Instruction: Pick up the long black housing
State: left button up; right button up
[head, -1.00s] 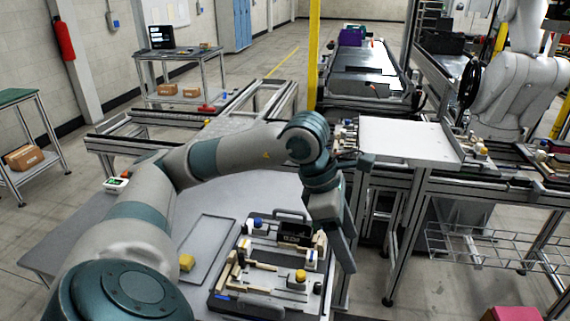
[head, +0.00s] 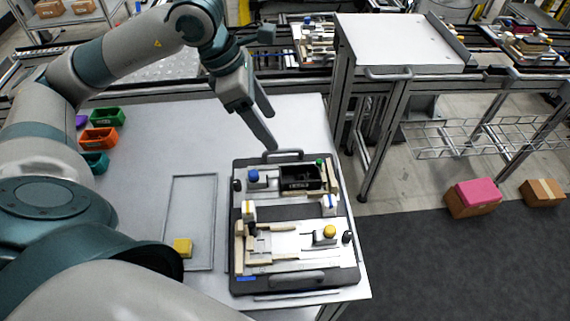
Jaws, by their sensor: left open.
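The long black housing (head: 301,178) is an open-topped black box with small pale marking on its front side. It sits in the upper right of the pallet fixture (head: 238,275) on the grey table. My left gripper (head: 270,131) is open and empty, with its two fingers pointing down and right. In the picture it shows just beyond the pallet's back handle, up and left of the housing, and apart from it. Its exact height above the table is hard to tell. My right gripper is not in view.
Around the housing the pallet carries a blue knob (head: 253,175), cream blocks and a yellow knob (head: 329,232). Green and orange bins (head: 99,138) stand further left. The table's back middle is clear.

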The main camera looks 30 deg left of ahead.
pick_arm(q)
jog(key=p+x, duration=0.4)
jog(key=x, duration=0.8)
jog(key=shift+s+d, duration=0.1)
jog(key=shift+d, duration=0.1)
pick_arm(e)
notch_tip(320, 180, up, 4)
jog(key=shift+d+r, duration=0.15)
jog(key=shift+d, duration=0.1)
